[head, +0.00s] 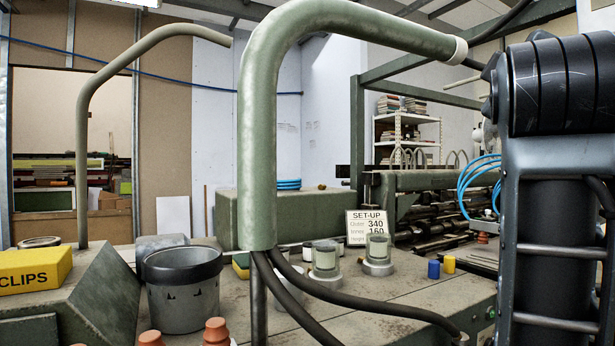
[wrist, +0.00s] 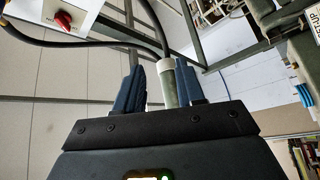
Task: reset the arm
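My gripper (wrist: 160,68) shows in the wrist view with its two blue fingers apart and pointing up in the picture. A green pipe end with a pale collar (wrist: 167,64) shows in the gap between them; it looks to be behind the fingers, and I see no grip on it. In the head view, dark links of my arm fill the right edge, and my gripper is not visible there.
In the head view a thick green bent pipe (head: 258,130) rises mid-picture. The bench holds a grey bucket (head: 183,290), a yellow CLIPS box (head: 36,270), glass jars (head: 326,262) and a set-up sign (head: 369,227). A white box with a red knob (wrist: 64,18) shows in the wrist view.

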